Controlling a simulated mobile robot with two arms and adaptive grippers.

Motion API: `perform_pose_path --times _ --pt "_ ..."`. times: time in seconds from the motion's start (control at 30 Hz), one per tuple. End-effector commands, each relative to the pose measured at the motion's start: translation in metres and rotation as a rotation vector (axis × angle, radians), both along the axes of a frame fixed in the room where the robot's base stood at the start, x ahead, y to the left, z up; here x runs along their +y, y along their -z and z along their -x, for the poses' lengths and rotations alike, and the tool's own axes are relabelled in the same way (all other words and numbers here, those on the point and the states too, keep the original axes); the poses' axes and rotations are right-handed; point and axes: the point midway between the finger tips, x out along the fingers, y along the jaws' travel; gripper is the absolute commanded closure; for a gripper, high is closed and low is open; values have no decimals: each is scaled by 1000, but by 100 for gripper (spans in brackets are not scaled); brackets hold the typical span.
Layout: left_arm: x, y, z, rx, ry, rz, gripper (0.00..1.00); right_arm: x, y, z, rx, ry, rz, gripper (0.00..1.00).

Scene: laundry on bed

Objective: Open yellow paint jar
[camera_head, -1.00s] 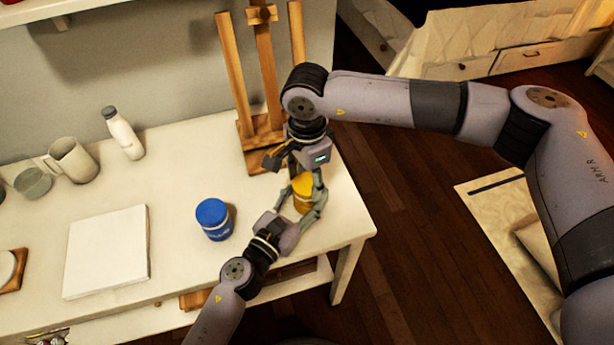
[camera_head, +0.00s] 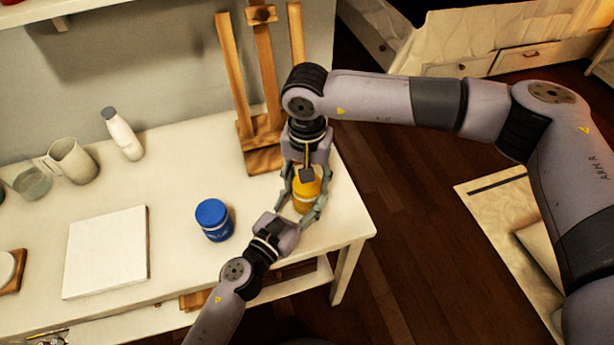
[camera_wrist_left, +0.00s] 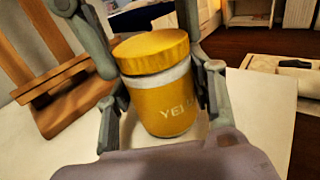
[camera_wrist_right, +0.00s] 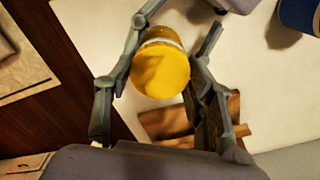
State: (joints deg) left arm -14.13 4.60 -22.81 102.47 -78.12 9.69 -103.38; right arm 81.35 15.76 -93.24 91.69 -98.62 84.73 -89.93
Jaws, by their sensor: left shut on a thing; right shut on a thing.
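The yellow paint jar (camera_head: 306,198) stands upright near the right end of the white table. The left wrist view shows its yellow body (camera_wrist_left: 160,108), partly lettered, with the yellow lid (camera_wrist_left: 150,52) sitting on top. My left gripper (camera_head: 300,207) comes in low from the front and is shut around the jar's body. My right gripper (camera_head: 306,178) points down from above and is shut on the lid. The right wrist view looks down on the lid (camera_wrist_right: 161,70) between the right fingers. I cannot tell whether the lid is loose.
A blue paint jar (camera_head: 214,220) stands to the left. A wooden easel (camera_head: 264,160) is close behind the yellow jar. A white canvas (camera_head: 105,253), a mug (camera_head: 73,160), a bowl (camera_head: 33,184) and a bottle (camera_head: 123,134) are farther left. The table's right edge is near.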

Motion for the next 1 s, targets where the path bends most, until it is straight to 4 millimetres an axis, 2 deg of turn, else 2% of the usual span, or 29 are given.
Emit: perform_pose_path --times 1.0 --pt "0 0 0 1 0 -1 100 0 -22 0 1 1 0 84"
